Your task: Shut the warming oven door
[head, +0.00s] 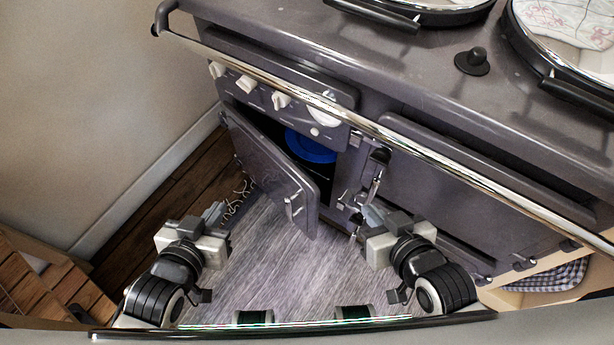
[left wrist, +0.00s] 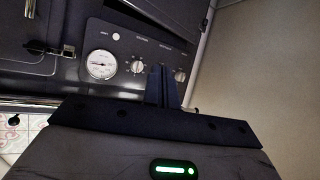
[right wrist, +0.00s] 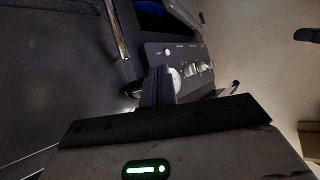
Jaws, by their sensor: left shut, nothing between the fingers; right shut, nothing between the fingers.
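The warming oven door (head: 268,168) stands partly open on the left of the dark grey range in the head view. Its left edge is at the range and its free edge swings out toward me, with a metal handle (head: 294,206) near that edge. The dark opening shows behind it, with a blue round item (head: 310,147) inside. My left gripper (head: 215,212) is shut and empty, left of the door on its outer side, apart from it. My right gripper (head: 370,210) is shut and empty, right of the door's free edge, near the front of the neighbouring closed door.
A long chrome rail (head: 345,115) runs across the range front above the doors. The control panel (head: 275,97) with knobs and a gauge sits above the opening; it also shows in the left wrist view (left wrist: 125,52). A wall (head: 100,110) bounds the left. Floor shows below the door.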

